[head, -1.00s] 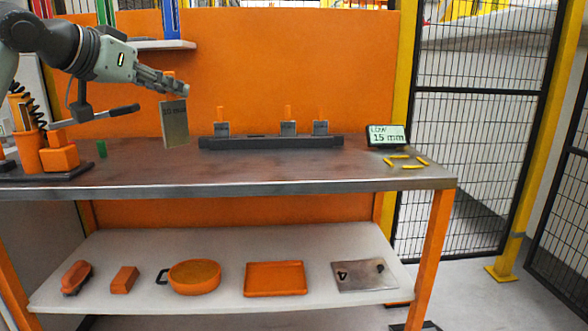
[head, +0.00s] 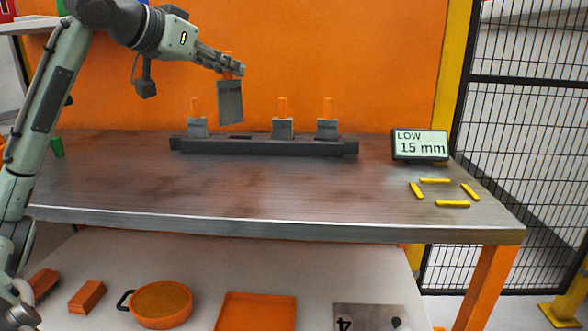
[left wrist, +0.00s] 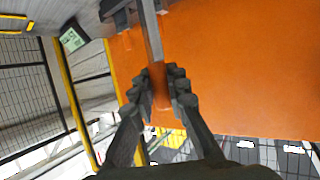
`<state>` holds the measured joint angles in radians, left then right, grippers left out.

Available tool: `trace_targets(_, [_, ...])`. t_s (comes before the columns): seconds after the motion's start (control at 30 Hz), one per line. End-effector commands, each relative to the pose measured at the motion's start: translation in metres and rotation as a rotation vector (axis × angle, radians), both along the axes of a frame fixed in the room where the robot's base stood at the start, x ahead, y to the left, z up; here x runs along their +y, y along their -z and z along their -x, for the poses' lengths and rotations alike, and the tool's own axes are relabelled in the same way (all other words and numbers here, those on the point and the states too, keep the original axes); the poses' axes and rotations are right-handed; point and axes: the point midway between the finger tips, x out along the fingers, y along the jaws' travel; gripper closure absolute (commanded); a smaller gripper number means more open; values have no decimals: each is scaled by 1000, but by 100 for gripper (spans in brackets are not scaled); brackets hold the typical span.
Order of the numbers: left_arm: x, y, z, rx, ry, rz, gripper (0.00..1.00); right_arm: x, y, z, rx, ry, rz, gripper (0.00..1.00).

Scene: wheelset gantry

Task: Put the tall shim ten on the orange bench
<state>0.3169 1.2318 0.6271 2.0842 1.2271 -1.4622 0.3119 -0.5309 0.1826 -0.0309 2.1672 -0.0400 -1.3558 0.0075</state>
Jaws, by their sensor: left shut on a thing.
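The tall shim ten (head: 230,102) is a grey plate marked "10 mm" with an orange tab on top. My left gripper (head: 236,68) is shut on that tab and holds the shim upright in the air, above the dark rack. In the left wrist view the shim (left wrist: 151,35) shows edge-on between the fingers (left wrist: 160,88). The orange bench (head: 300,195) has a brown-grey metal top and orange legs. My right gripper is not in view.
A dark rack (head: 265,148) on the bench holds several shorter grey shims with orange tabs. A display (head: 420,145) reads "LOW 15 mm". Yellow strips (head: 452,203) mark a spot at the right end. The bench top's middle is clear. Pans and trays sit on the lower shelf.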

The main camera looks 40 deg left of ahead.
Motion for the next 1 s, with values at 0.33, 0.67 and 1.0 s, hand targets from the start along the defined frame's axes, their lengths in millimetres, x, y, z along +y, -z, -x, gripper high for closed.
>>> trace_targets(0.33, [-38,35,-50,4,3,-4,100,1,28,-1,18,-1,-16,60])
trace_targets(0.67, [-67,66,-91,-1,1,2,100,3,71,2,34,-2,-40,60])
trace_targets(1.0, [-69,100,-93,4,1,2,100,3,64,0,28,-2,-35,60])
